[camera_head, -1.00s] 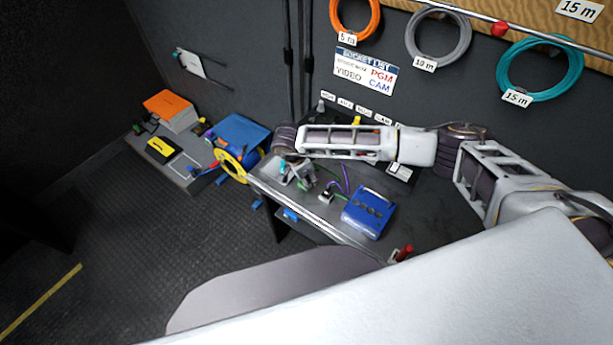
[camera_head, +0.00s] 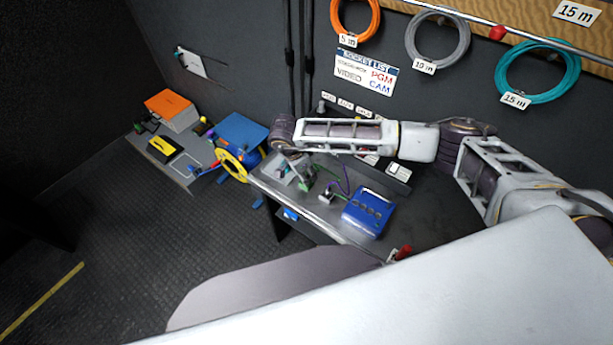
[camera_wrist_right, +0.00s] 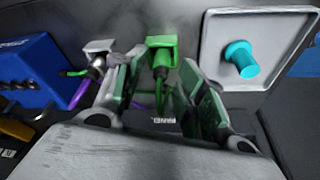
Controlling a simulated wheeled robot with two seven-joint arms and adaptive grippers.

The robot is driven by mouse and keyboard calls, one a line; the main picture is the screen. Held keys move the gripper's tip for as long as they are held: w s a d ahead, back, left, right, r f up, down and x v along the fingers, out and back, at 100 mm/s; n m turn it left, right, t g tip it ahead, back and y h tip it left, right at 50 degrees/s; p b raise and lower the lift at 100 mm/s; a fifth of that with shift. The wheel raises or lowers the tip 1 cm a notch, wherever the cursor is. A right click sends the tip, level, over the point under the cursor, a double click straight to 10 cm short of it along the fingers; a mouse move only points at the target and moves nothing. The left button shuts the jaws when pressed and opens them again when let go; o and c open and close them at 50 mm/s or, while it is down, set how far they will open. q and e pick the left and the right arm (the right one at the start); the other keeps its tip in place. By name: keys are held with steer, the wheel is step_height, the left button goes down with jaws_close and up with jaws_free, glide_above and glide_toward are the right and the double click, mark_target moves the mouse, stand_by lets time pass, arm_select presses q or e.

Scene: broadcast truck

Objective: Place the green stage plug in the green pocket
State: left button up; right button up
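In the right wrist view, a green plug body (camera_wrist_right: 160,61) stands below a green block-shaped piece (camera_wrist_right: 161,42). I cannot tell whether that upper piece is the green pocket or part of the plug. My right gripper (camera_wrist_right: 165,88) has its two fingers apart on either side of the green plug, with gaps showing. In the head view my right gripper (camera_head: 305,181) is over the left end of the bench, beside the grey tray (camera_head: 283,175), and hides part of the green parts. My left gripper is not in view.
A blue box (camera_head: 368,212) and a grey holder (camera_head: 326,196) with cables sit right of my gripper. A yellow reel (camera_head: 232,166) and a side shelf (camera_head: 182,170) are at left.

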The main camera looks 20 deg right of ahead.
steer(key=b+v, duration=0.1)
steer(key=v, duration=0.8)
steer(key=shift+r, duration=0.4)
steer(key=shift+a, duration=0.1)
steer(key=shift+s+f, duration=0.1)
